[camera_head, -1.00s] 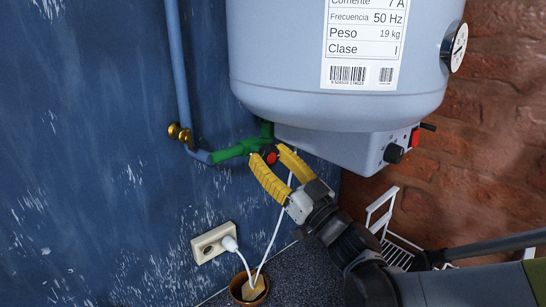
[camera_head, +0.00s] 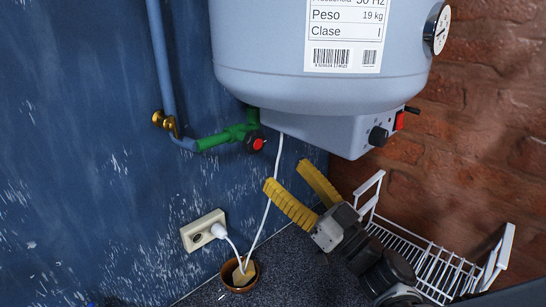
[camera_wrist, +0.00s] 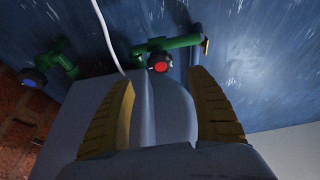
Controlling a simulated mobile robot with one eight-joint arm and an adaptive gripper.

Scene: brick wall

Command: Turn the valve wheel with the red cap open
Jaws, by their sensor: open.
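The valve wheel with the red cap (camera_head: 257,143) is dark and round, on a green pipe fitting (camera_head: 215,140) under the water heater, near the blue wall. It also shows in the wrist view (camera_wrist: 158,63), ahead of and between the fingertips. My gripper (camera_head: 286,174) has two yellow ribbed fingers, spread apart and empty. It is below and to the right of the wheel, apart from it. In the wrist view, both fingers (camera_wrist: 162,76) frame the wheel with a gap. I cannot tell how far the wheel is turned.
A second valve with a blue cap (camera_wrist: 32,78) is at the left. The grey water heater (camera_head: 320,85) hangs above. A white cable runs past the fingers to a brown pot (camera_head: 229,283). A socket (camera_head: 204,230) and a white wire rack (camera_head: 428,262) are nearby.

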